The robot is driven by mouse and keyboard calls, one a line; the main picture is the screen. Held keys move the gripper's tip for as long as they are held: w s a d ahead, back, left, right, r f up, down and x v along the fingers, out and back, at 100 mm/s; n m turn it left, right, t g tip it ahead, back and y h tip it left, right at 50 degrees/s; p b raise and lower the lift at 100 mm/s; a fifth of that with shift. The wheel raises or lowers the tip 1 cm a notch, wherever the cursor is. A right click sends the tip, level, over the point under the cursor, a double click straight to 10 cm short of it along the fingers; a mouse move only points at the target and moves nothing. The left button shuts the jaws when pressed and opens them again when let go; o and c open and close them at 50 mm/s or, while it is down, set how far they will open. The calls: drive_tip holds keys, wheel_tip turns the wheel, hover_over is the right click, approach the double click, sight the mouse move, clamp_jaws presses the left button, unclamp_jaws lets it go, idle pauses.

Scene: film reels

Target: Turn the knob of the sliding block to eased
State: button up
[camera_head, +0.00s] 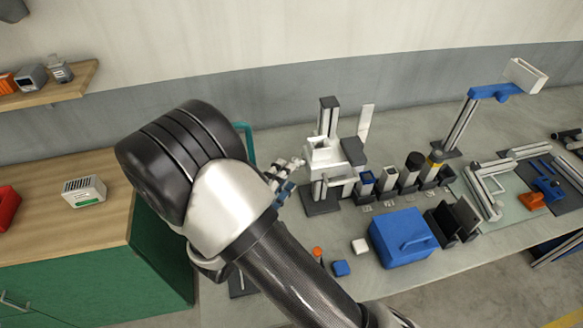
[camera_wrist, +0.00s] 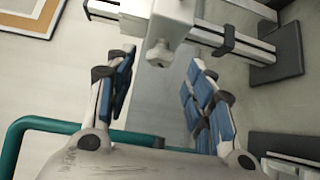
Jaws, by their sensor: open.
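The sliding block (camera_wrist: 192,14) is a pale block on a metal rail at the top of the wrist view. Its knob (camera_wrist: 159,53) is a small light-grey lobed grip on the block's near side. My gripper (camera_wrist: 161,64) is open, with one blue-padded finger on each side of the knob and a clear gap to both. The knob looks beyond or level with the fingertips; exact depth is unclear. In the head view my gripper (camera_head: 289,177) is just left of the white device on a post (camera_head: 326,153). I cannot make out the knob there.
A teal tube (camera_wrist: 18,130) bends close to my gripper's left side. Black cups (camera_head: 409,171) stand right of the device. A blue box (camera_head: 402,236), a blue cube (camera_head: 341,268), a white cube (camera_head: 360,245) and an orange-topped piece (camera_head: 317,253) are in front.

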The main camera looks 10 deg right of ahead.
sight(296, 163)
drive_tip(key=shift+x, duration=2.3)
drive_tip(key=shift+a, duration=0.1)
drive_tip(key=c, duration=1.1)
drive_tip(key=shift+o, duration=0.2)
